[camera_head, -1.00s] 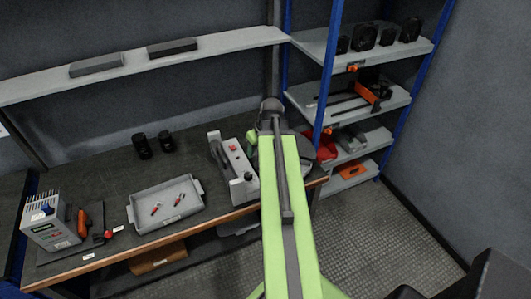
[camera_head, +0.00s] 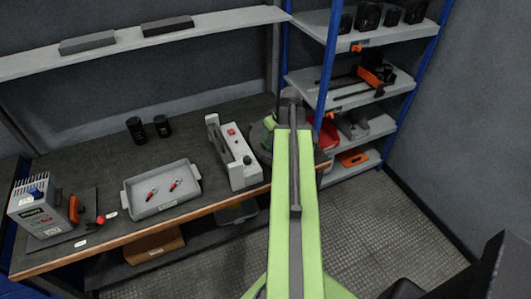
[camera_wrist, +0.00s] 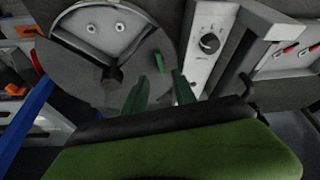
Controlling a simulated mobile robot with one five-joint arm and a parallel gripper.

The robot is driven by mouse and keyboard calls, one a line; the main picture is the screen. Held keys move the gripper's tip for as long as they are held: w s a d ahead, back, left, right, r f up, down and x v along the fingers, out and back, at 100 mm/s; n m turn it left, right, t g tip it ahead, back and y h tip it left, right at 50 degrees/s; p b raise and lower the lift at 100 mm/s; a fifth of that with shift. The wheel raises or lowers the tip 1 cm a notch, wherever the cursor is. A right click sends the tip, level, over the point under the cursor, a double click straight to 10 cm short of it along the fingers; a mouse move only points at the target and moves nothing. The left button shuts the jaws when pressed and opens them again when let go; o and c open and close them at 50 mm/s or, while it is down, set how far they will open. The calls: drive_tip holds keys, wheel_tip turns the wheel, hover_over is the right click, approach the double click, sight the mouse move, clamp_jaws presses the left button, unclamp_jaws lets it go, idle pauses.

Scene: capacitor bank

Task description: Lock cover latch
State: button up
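A round dark grey housing (camera_wrist: 70,75) fills the upper left of the wrist view, with a paler round part (camera_wrist: 100,28) carrying two small bolts. In the head view my arm hides most of the housing (camera_head: 257,140) at the bench's right end.
A grey box (camera_head: 236,158) with a red button, its knob (camera_wrist: 209,42) in the wrist view, stands close beside the housing. A grey tray (camera_head: 135,207) with two small red parts and two black cylinders (camera_head: 136,130) are farther left. Blue-post shelves (camera_head: 375,127) stand right.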

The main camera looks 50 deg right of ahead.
sight(265, 145)
drive_tip(key=b+x, duration=0.6)
drive_tip(key=x, duration=0.2)
drive_tip(key=shift+f, duration=0.15)
drive_tip(key=shift+w, duration=0.1)
clamp_jaws()
